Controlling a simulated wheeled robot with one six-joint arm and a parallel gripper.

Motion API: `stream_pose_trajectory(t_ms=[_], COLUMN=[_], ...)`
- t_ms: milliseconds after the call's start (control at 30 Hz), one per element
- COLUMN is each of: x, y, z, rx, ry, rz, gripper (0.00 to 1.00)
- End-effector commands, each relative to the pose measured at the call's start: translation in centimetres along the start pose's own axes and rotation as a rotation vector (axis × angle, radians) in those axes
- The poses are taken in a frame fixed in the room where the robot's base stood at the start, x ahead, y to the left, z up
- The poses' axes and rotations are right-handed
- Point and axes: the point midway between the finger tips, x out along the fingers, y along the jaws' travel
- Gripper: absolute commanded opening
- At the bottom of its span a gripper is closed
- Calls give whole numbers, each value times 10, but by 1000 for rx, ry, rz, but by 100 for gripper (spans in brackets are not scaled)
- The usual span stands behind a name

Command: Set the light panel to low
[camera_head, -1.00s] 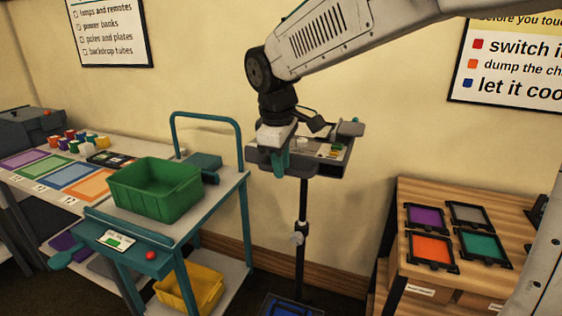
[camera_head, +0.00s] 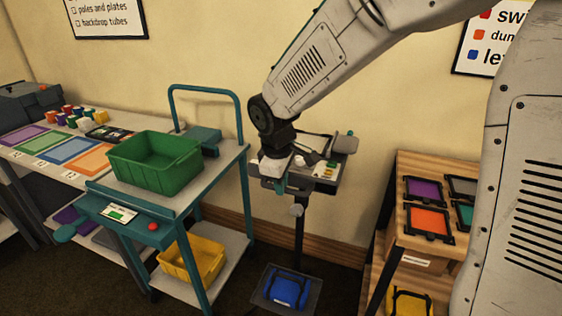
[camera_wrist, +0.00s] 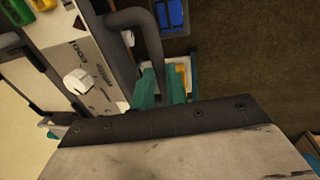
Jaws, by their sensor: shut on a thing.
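The light panel (camera_head: 325,173) is a grey unit with green, yellow and white controls on top of a dark stand pole (camera_head: 299,232). In the wrist view its pale control face (camera_wrist: 62,48) carries a white knob (camera_wrist: 78,81) and several coloured buttons at upper left. My gripper (camera_head: 281,188) is at the panel's near left edge. In the wrist view the teal fingers of my gripper (camera_wrist: 162,86) appear shut on the panel's curved grey bar (camera_wrist: 151,38). The exact contact is partly hidden by the fingers. The pole has a pale clamp knob (camera_head: 297,210).
A blue sandbag (camera_head: 287,289) lies on the stand's base. A teal cart (camera_head: 228,167) with a green bin (camera_head: 157,165) stands left. A wooden shelf (camera_head: 393,240) with coloured filter frames stands right. The wall is close behind the panel.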

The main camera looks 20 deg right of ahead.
Motion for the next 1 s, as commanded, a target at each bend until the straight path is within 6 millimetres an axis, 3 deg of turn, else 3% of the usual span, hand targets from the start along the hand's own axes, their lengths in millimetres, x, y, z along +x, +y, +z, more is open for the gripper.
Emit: stream_pose_trajectory(t_ms=[200,567,600,633,1000], x=[19,22,22,22,15], y=[-4,-6,-6,-6,-4], z=[1,1,1,1,0], rx=[-1,-1,-1,-1,0], ry=[-3,-5,-5,-5,0], rz=[-2,-5,-5,-4,0], gripper=[0,0,26,34,36])
